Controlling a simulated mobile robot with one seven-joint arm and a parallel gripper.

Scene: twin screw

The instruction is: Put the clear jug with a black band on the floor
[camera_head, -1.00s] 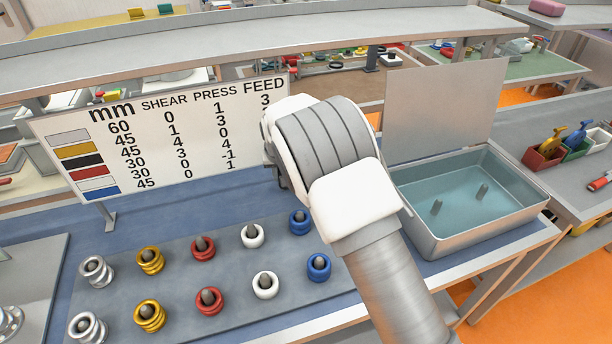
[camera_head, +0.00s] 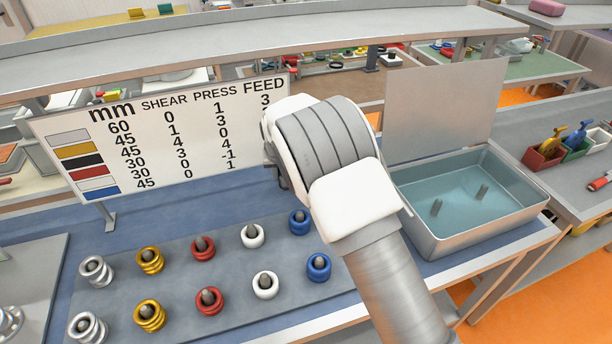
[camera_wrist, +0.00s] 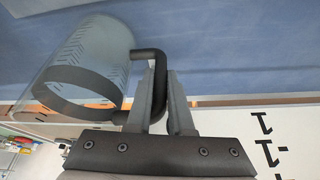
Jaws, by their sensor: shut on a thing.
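The clear jug with a black band (camera_wrist: 84,60) shows at the upper left of the wrist view, see-through with dark measuring marks. Its black handle (camera_wrist: 150,54) runs between the two fingers of my gripper (camera_wrist: 168,85). The gripper is shut on this handle. In the head view my arm covers the gripper and the jug, so neither shows there. The orange floor (camera_head: 505,320) shows at the lower right of the head view.
A blue-topped bench (camera_head: 190,210) carries a grey plate of coloured rings on pegs. A sign board (camera_head: 180,130) stands behind it. A metal basin (camera_head: 470,240) with a raised lid is at right. A grey side bench (camera_head: 535,120) holds small bins.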

